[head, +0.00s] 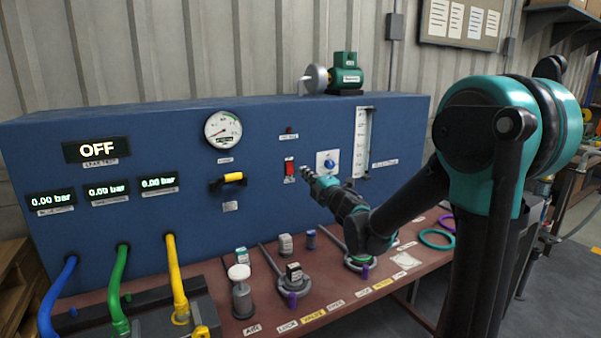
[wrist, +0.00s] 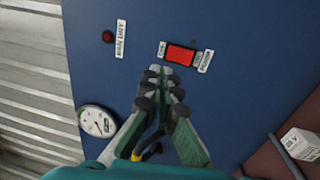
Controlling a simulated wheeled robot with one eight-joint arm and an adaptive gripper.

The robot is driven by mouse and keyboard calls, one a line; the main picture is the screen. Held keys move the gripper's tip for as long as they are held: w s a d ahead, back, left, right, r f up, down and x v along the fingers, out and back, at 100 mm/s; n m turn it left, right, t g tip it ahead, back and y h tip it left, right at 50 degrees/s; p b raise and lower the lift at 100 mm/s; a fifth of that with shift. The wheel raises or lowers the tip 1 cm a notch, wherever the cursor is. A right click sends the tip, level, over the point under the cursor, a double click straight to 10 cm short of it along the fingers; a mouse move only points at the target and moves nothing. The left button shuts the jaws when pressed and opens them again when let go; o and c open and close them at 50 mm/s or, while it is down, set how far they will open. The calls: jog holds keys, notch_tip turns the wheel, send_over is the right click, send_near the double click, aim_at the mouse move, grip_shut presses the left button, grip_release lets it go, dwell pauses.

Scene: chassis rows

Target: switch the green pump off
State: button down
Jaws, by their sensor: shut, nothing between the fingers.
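The green pump (head: 346,72) sits on top of the blue panel, with a grey round part at its left. A red rocker switch (head: 289,168) is on the panel front below it; it also shows in the wrist view (wrist: 181,54) with small labels at both ends, too small to read surely. My gripper (head: 306,172) is shut and empty just right of the switch in the head view. In the wrist view my fingertips (wrist: 160,72) point at the panel close beside the switch. I cannot tell whether they touch it.
A blue knob (head: 330,166) is right of my fingertips. A small red lamp (head: 289,130) is above the switch. A yellow-handled valve (head: 232,178) and a gauge (head: 223,130) are to the left. Displays read OFF and 0.00 bar. Tags and padlocks lie on the reddish bench (head: 330,290).

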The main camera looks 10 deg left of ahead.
jog(key=shift+r+v, duration=0.2)
jog(key=shift+v, duration=0.55)
jog(key=shift+r+v, duration=0.15)
jog(key=shift+v, duration=0.65)
jog(key=shift+r+v, duration=0.2)
jog(key=shift+v, duration=0.55)
jog(key=s+d+f+m+g+h, duration=0.1)
jog(key=s+d+f+m+h, duration=0.1)
jog(key=d+f+m+h, duration=0.35)
jog(key=s+d+f+m+h, duration=0.25)
jog(key=d+m, duration=0.35)
jog(key=d, duration=0.4)
jog(key=s+d+f+m+g+h, duration=0.1)
jog(key=s+d+f+m+h, duration=0.1)
jog(key=d+f+m+h, duration=0.45)
jog(key=s+d+f+m+g+y, duration=0.1)
jog(key=s+f+g, duration=0.4)
jog(key=s, duration=0.6)
jog(key=s+d+f+m+g+y, duration=0.1)
jog(key=s+f+m+g, duration=0.3)
jog(key=s+f, duration=0.6)
jog(key=shift+s+f+m+g+y, duration=0.2)
jog(key=shift+s+m+g+y, duration=0.2)
jog(key=shift+s+m+y, duration=0.4)
jog(key=c, duration=2.3)
grip_release()
jog(key=shift+w, duration=0.15)
